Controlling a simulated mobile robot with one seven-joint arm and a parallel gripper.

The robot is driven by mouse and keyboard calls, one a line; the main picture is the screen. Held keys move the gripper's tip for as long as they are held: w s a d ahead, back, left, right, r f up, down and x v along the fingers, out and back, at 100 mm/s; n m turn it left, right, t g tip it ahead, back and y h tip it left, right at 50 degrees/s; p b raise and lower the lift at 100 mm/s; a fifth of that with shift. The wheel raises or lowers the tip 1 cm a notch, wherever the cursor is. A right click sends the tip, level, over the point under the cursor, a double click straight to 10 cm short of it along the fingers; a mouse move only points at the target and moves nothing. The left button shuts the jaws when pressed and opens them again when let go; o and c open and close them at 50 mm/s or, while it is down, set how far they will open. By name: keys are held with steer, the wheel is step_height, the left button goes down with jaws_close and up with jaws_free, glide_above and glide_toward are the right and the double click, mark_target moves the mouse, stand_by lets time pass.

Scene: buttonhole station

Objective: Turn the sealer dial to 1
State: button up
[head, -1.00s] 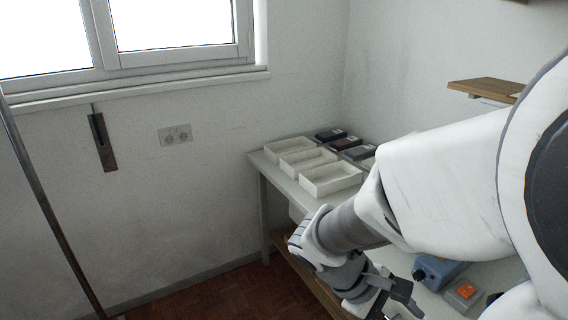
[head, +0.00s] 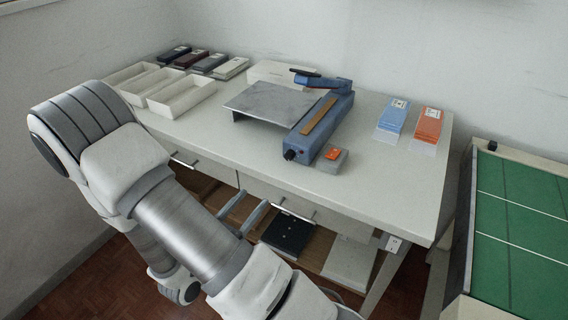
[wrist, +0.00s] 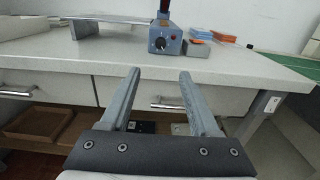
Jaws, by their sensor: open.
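The blue sealer (head: 325,120) stands on the white table, with its long arm raised at the back and a wooden strip along its top. Its dark dial (head: 290,154) is on the front end. In the wrist view the dial (wrist: 160,43) shows as a black knob with a light mark, on the sealer's front face (wrist: 160,36); its numbers are too small to read. My gripper (head: 247,213) is open and empty, in front of the table and below its top edge. In the wrist view its fingers (wrist: 158,72) point toward the table front, below the dial and apart from it.
A grey box with an orange button (head: 332,157) sits right of the dial. A grey metal plate (head: 268,102) lies left of the sealer. White trays (head: 180,97), blue packets (head: 393,117) and orange packets (head: 428,126) are farther off. Drawers (head: 275,200) are under the tabletop.

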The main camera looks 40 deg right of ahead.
mark_target(287, 158)
steer(key=b+x, duration=0.2)
steer(key=x, duration=1.5)
jaws_close()
